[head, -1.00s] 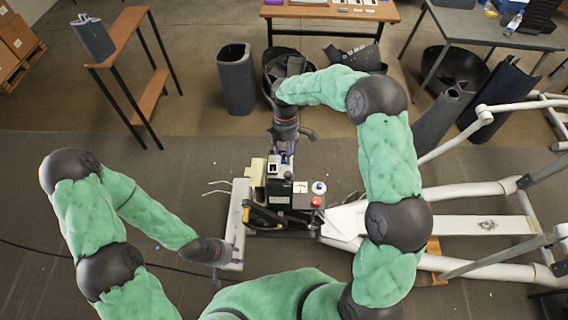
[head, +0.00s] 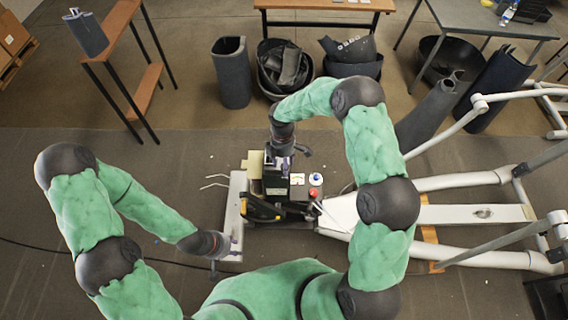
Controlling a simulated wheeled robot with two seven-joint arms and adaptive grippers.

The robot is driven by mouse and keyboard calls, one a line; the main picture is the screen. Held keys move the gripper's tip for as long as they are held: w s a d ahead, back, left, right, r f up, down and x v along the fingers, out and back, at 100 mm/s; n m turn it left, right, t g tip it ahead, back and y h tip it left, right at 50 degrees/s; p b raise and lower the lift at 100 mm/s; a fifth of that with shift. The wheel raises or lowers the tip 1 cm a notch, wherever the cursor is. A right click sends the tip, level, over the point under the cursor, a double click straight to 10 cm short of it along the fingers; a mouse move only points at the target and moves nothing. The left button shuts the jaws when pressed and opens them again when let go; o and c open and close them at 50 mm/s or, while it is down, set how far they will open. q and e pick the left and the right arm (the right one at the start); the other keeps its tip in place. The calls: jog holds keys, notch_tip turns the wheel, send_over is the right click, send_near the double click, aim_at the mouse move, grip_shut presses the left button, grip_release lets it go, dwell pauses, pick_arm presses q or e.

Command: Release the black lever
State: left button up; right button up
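The machine (head: 276,186) is a dark block with a white front end on the floor in the middle of the head view. A black lever-like part (head: 260,208) with a yellow edge lies along its near side. My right gripper (head: 283,162) points at the far top of the machine, and its fingers are mostly hidden by its wrist and the machine. Whether it touches the machine is unclear. My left gripper (head: 229,244) is low at the near end of the white crossbar (head: 234,212), left of the lever. Its fingers are too small to read.
A red knob (head: 314,192) and a blue knob (head: 315,177) sit on the machine's right side. A white frame (head: 470,180) extends right. Dark bins (head: 232,75) stand behind, near a wooden table (head: 325,4). The floor at left is mostly clear.

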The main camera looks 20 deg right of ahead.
jog(key=shift+c, duration=0.3)
grip_shut()
jog(key=shift+r+p, duration=0.55)
jog(key=shift+r, duration=0.9)
jog(key=shift+w, duration=0.1)
jog(key=shift+c, duration=0.2)
grip_release()
jog(key=shift+o, duration=0.5)
jog(key=shift+a, duration=0.1)
